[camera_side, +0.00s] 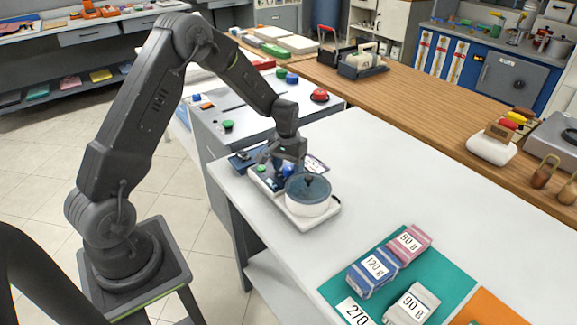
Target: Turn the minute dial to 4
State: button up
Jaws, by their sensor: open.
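A small white-based device (300,216) stands near the left end of the white table. It carries a round white pot with a blue-grey lid (308,188) and a dark panel with a small green button (262,168). A blue part (288,171) shows on the panel beside the pot, right by my gripper; it may be the minute dial, but its marks are too small to read. My gripper (278,165) is open and points down over the panel, behind the pot. My fingers hide part of the panel, and I cannot tell whether they touch anything.
Labelled bundles, one blue (375,271), one pink (408,244) and one white (412,304), lie on a teal mat (456,283) at the front. A grey counter with a green button (228,124) and a red button (320,95) stands behind. The table's middle is clear.

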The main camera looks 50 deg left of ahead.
aim_at(287, 166)
notch_tip(287, 166, up, 14)
jog(key=shift+a, duration=0.2)
jog(key=shift+s, duration=0.15)
jog(key=s+d+r+m+t, duration=0.1)
jog(key=s+d+r, duration=0.5)
jog(key=r, duration=0.1)
jog(key=s+d+r+m+t, duration=0.2)
jog(key=s+d, duration=0.2)
jog(key=s, duration=0.5)
jog(key=s+d+r+m+t, duration=0.1)
jog(key=s+d+r+t, duration=0.1)
jog(key=s+d, duration=0.3)
jog(key=s, duration=0.4)
jog(key=shift+s+d+m, duration=0.2)
jog(key=shift+s+m, duration=0.15)
jog(key=shift+m, duration=0.05)
